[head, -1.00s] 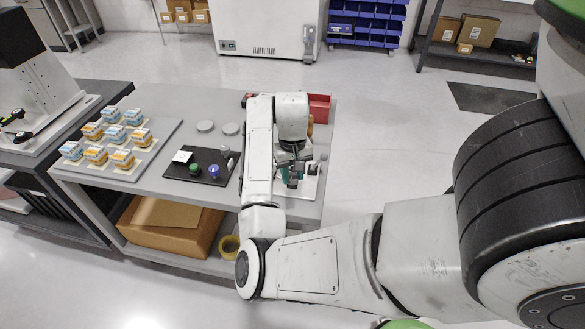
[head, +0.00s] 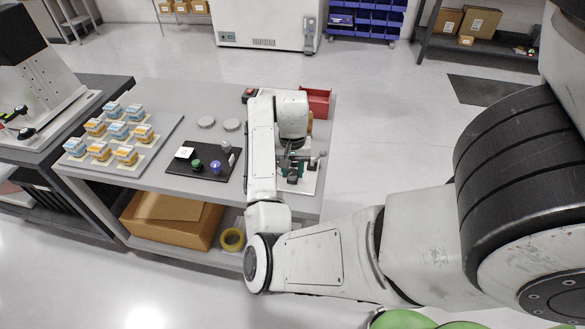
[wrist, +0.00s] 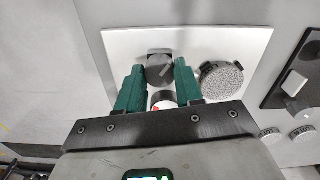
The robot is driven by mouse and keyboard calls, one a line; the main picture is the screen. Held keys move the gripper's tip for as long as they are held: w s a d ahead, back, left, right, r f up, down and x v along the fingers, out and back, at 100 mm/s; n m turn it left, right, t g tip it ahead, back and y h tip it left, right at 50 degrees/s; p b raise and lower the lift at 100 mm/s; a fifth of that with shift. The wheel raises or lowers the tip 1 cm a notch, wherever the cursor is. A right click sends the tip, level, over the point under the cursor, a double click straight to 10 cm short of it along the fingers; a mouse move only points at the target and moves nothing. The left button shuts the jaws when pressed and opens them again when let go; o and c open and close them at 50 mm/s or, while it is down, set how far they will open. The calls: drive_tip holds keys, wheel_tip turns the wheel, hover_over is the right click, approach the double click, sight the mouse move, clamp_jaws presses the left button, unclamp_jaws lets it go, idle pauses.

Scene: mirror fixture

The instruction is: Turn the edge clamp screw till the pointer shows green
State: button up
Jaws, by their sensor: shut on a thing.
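My gripper (wrist: 159,76), with dark green fingers, is over the white fixture plate (wrist: 118,48) in the wrist view. Its fingers are shut on the dark edge clamp screw (wrist: 159,69), which is partly hidden between them. A small round white dial with a red part (wrist: 161,100) shows between the fingers, nearer the palm; its pointer and any green are not clear. A round speckled grey disc (wrist: 222,80) with dark clips sits on the plate just right of the right finger. In the head view my gripper (head: 291,172) is at the table's right side, and the screw is hidden.
A black board (head: 205,172) with green and blue knobs lies left of my arm. A tray of blue and orange blocks (head: 150,150) is further left. A red bin (head: 317,103) stands at the back right corner.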

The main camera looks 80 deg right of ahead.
sight(292, 172)
drive_tip(key=o, duration=1)
drive_tip(key=shift+o, duration=0.2)
wheel_tip(292, 172, up, 11)
drive_tip(key=p, duration=0.2)
drive_tip(key=shift+p, duration=0.3)
drive_tip(key=shift+f, duration=0.1)
